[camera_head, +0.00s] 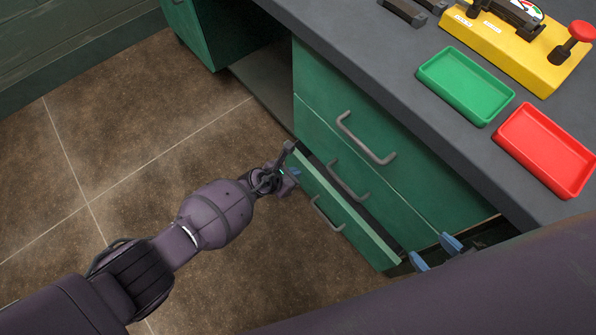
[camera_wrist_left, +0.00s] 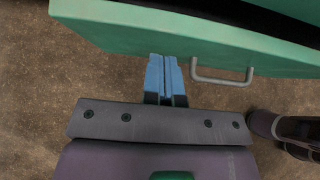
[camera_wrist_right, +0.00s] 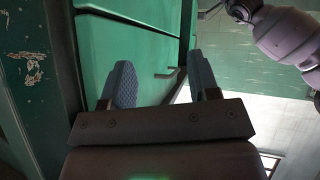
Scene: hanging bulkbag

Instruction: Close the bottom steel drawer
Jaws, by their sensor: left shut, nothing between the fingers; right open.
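The bottom steel drawer (camera_head: 362,238) is green and stands pulled out from the cabinet, with a dark gap behind its front. Its grey bar handle (camera_head: 326,214) also shows in the left wrist view (camera_wrist_left: 222,78). My left gripper (camera_head: 293,172) is shut and empty at the drawer's far left end. In the left wrist view its blue fingertips (camera_wrist_left: 163,62) point at the drawer front (camera_wrist_left: 190,38), left of the handle; I cannot tell whether they touch. My right gripper (camera_head: 436,252) is open and empty near the drawer's right end, partly hidden by my arm.
Two upper drawers with grey handles (camera_head: 365,138) (camera_head: 347,182) sit above. The grey worktop (camera_head: 400,70) overhangs the cabinet and holds a green tray (camera_head: 466,86), a red tray (camera_head: 546,148) and a yellow device (camera_head: 520,50). The brown tiled floor (camera_head: 130,130) at left is clear.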

